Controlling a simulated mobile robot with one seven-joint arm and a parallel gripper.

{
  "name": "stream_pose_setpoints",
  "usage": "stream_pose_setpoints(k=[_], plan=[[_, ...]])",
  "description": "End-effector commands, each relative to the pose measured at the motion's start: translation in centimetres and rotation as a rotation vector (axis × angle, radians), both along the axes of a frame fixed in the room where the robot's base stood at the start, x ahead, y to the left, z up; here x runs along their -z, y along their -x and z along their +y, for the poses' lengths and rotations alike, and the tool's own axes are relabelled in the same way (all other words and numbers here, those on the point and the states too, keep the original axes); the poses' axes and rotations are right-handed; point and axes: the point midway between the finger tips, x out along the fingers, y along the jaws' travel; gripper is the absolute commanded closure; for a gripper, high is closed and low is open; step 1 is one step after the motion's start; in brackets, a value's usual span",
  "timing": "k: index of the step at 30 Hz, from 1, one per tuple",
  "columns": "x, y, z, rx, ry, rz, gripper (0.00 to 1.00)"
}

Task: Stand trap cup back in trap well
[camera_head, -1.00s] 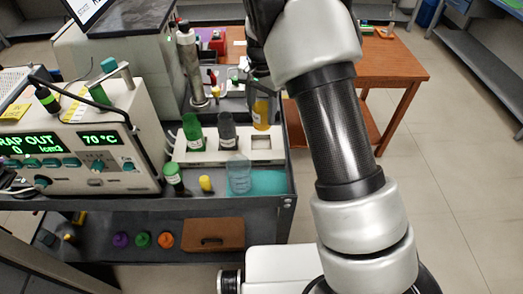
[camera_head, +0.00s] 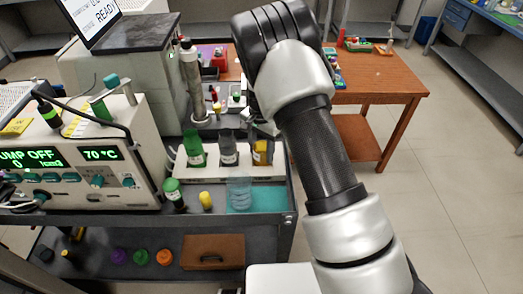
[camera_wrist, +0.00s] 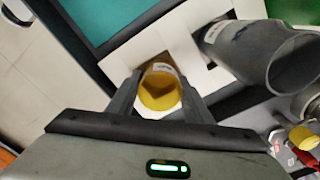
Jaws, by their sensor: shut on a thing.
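The trap cup, yellow with a white label, shows in the head view (camera_head: 261,153) at the right end of the white rack (camera_head: 234,175). In the wrist view the cup (camera_wrist: 158,92) sits between the two fingers of my gripper (camera_wrist: 162,100), which are shut on it. The cup stands about upright, with its lower part down in the right-hand trap well; how deep it sits is hard to tell. In the head view my gripper (camera_head: 262,131) reaches the cup from above and behind, partly hidden by my arm.
A clear beaker (camera_head: 239,192) stands in front on a teal mat (camera_head: 271,199). The pump unit (camera_head: 85,165) is at left, its display reading "UMP OFF".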

Motion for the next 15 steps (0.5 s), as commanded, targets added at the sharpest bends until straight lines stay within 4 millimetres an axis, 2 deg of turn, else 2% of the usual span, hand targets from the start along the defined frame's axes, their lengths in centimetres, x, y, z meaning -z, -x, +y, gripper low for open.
stream_pose_setpoints(k=[4,5,8,15], plan=[[0.49,0.02,0.00,0.000,0.000,0.000,0.77],[0.38,0.01,0.01,0.000,0.000,0.000,0.51],[0.34,0.02,0.00,0.000,0.000,0.001,0.35],[0.32,0.03,0.01,0.000,0.000,0.001,0.35]])
